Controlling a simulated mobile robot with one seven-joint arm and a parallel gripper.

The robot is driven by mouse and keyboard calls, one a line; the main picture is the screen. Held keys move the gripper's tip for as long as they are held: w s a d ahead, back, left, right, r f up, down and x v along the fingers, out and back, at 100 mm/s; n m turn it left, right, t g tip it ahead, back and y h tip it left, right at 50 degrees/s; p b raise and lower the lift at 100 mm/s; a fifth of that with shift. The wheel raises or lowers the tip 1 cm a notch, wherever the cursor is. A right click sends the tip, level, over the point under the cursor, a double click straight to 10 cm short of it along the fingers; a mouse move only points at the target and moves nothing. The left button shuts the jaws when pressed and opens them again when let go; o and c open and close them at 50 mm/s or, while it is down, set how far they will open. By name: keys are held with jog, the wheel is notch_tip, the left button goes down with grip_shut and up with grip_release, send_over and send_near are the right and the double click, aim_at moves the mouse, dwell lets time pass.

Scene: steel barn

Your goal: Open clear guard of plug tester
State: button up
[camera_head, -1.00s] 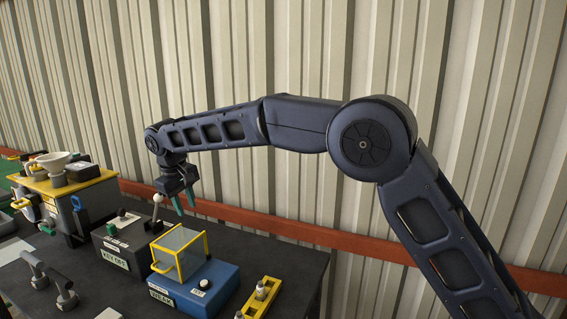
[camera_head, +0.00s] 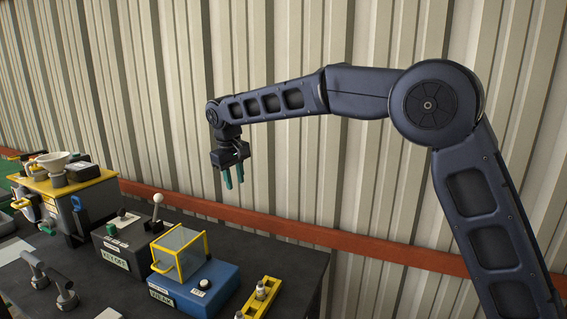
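The plug tester (camera_head: 213,289) is a blue box on the dark table, with a label reading "WEAK" and a white button on top. Its clear guard (camera_head: 179,252), a see-through box with a yellow frame, sits closed over the left part of the tester. My gripper (camera_head: 234,182) hangs pointing down above and to the right of the guard, apart from it. Its two green-tipped fingers are spread with nothing between them.
A black box (camera_head: 118,252) labelled "KEY OFF" with a white-knobbed lever (camera_head: 157,207) stands left of the tester. A yellow holder (camera_head: 262,296) with plugs lies to the right. A yellow-topped unit (camera_head: 68,181) with a funnel is far left. A corrugated wall (camera_head: 330,150) stands behind.

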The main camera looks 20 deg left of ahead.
jog(key=w+d+r+m, duration=0.2)
jog(key=w+d+r, duration=0.2)
jog(key=w+d, duration=0.5)
jog(key=d, duration=0.3)
jog(key=shift+d, duration=0.15)
dwell(0.3)
jog(key=w+d+r+m, duration=0.2)
jog(key=w+d+m, duration=0.1)
jog(key=d, duration=1.6)
jog(key=w+d+r+m, duration=0.2)
jog(key=d+m, duration=0.1)
jog(key=d, duration=1.6)
jog(key=s+d+f+m+t, duration=0.1)
jog(key=s+d+f+m, duration=0.2)
jog(key=s+d+f, duration=0.2)
jog(key=s+d+f+m+t, duration=0.1)
jog(key=s+d+f+m, duration=0.2)
jog(key=s+d, duration=0.8)
jog(key=d+f, duration=0.2)
jog(key=d, duration=0.5)
jog(key=shift+d+f+t, duration=0.2)
jog(key=shift+t, duration=0.1)
jog(key=shift+s+d+f, duration=0.15)
jog(key=shift+s+f, duration=0.1)
jog(key=shift+s, duration=0.05)
jog(key=shift+c, duration=1.3)
grip_shut()
